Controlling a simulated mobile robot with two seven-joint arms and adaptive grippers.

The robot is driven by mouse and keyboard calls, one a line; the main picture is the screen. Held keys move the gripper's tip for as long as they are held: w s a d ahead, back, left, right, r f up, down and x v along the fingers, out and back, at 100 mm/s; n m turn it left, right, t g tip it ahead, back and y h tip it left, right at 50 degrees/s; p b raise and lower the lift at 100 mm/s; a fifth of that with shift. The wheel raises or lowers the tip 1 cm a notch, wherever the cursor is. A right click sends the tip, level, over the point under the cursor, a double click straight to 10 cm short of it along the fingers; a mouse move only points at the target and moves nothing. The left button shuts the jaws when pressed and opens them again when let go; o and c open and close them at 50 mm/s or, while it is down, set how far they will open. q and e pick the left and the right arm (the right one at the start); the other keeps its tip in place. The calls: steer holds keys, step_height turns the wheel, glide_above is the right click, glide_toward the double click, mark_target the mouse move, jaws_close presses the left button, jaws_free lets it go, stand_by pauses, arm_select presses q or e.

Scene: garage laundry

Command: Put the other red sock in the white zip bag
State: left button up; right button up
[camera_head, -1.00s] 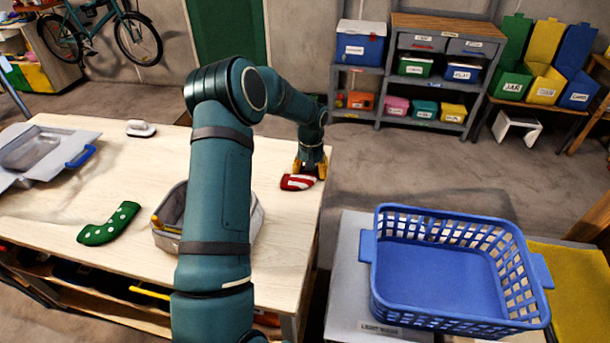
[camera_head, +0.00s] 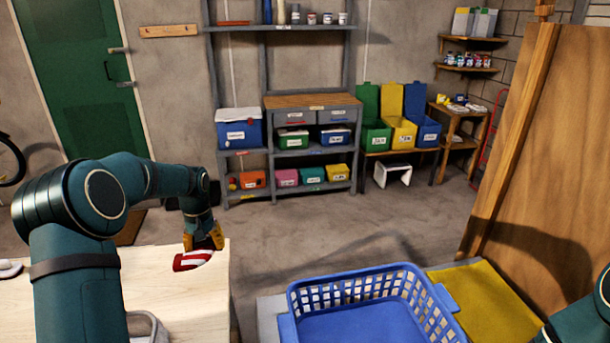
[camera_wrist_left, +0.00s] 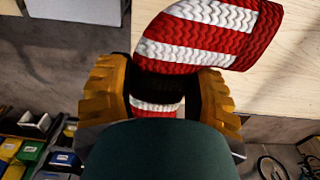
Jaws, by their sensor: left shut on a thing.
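The red sock with white stripes (camera_head: 190,261) is at the right end of the pale wooden table (camera_head: 180,300). My left gripper (camera_head: 205,241) is shut on it from above. In the left wrist view the sock (camera_wrist_left: 205,35) passes between the two yellow fingers of my left gripper (camera_wrist_left: 165,95), with its striped end sticking out over the wood. A small part of a pale, off-white bag (camera_head: 147,326) shows at the bottom of the head view; my left arm and the frame edge hide the rest. My right gripper is out of view.
A blue laundry basket (camera_head: 370,320) stands right of the table, with a yellow cloth (camera_head: 490,300) beside it. A wooden panel (camera_head: 545,150) rises at the right. Shelves (camera_head: 310,150) and lidded bins stand by the back wall, with open floor in front.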

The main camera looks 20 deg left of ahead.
arm_select(q)
steer(key=s+d+f+m, duration=0.2)
steer(key=s+d+f, duration=0.1)
steer(key=d, duration=0.5)
steer(key=s+d+f+m, duration=0.1)
steer(key=s+d+f, duration=0.2)
steer(key=d, duration=0.6)
steer(key=s+d+f+m, duration=0.2)
steer(key=s+d, duration=0.3)
steer(key=d, duration=0.4)
steer(key=shift+d+f+m, duration=0.1)
steer(key=shift+f+m, duration=0.2)
steer(key=shift+f, duration=0.2)
steer(key=shift+s+d, duration=0.15)
steer(key=shift+d, duration=0.1)
steer(key=shift+s+f, duration=0.1)
steer(key=shift+s, duration=0.05)
